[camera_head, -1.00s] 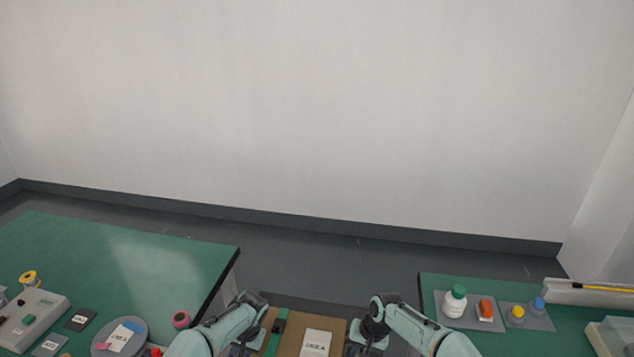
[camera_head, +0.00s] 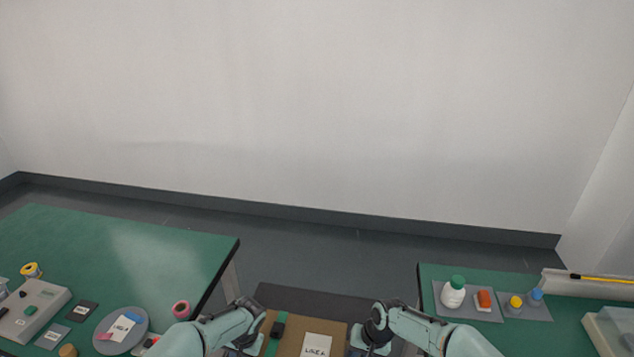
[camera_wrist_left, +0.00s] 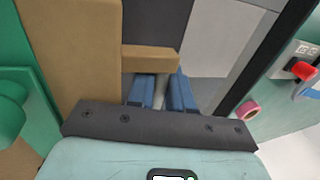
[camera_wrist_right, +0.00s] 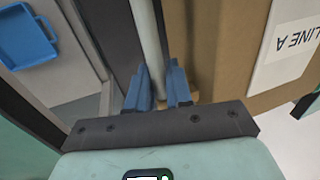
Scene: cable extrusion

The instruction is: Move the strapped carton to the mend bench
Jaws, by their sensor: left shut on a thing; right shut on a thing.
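The strapped carton (camera_head: 291,342) is brown, with a green strap (camera_head: 273,343) and a white label (camera_head: 316,345) reading LINE A. It is at the bottom of the head view, partly cut off by the frame edge, between my two grippers. My left gripper (camera_head: 250,340) is shut on its left side; the left wrist view shows blue fingers (camera_wrist_left: 163,90) at a brown ledge (camera_wrist_left: 150,58). My right gripper (camera_head: 368,338) is shut on its right side; its blue fingers (camera_wrist_right: 160,85) show beside the carton wall (camera_wrist_right: 225,50). Which bench is the mend bench cannot be told.
A green-topped bench (camera_head: 130,250) at left bears a grey box, a round disc and a pink roll. Another green-topped bench (camera_head: 460,272) at right bears a white bottle (camera_head: 453,292), small items and a rail. A gap separates them, with a dark flat surface (camera_head: 325,301) beyond the carton.

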